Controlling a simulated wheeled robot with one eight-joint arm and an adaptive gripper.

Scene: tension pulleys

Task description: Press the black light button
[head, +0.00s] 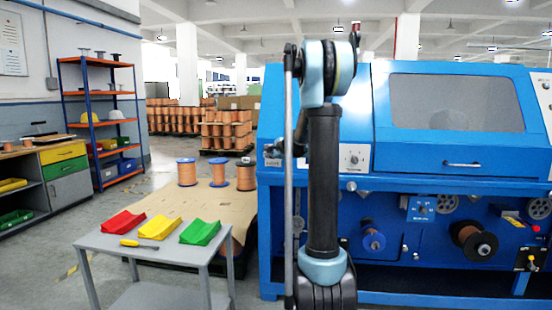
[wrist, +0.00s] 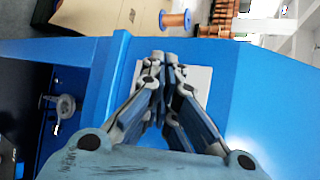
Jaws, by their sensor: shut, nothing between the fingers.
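My gripper (wrist: 165,60) is shut and empty in the wrist view. Its fingertips are in front of a pale panel (wrist: 201,82) on the blue machine; I cannot tell whether they touch it. The fingers hide much of this panel. No black light button can be made out in the wrist view. In the head view, my upright arm stands before the blue machine (head: 440,150) and the gripper is not clearly visible. A pale panel with a round dial (head: 354,160) shows just right of the arm.
A grey table (head: 150,250) with red (head: 123,222), yellow (head: 160,228) and green (head: 200,232) holders stands at left. Copper spools (head: 217,176) stand behind it. Reels and pulleys (head: 473,243) project from the machine's lower front.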

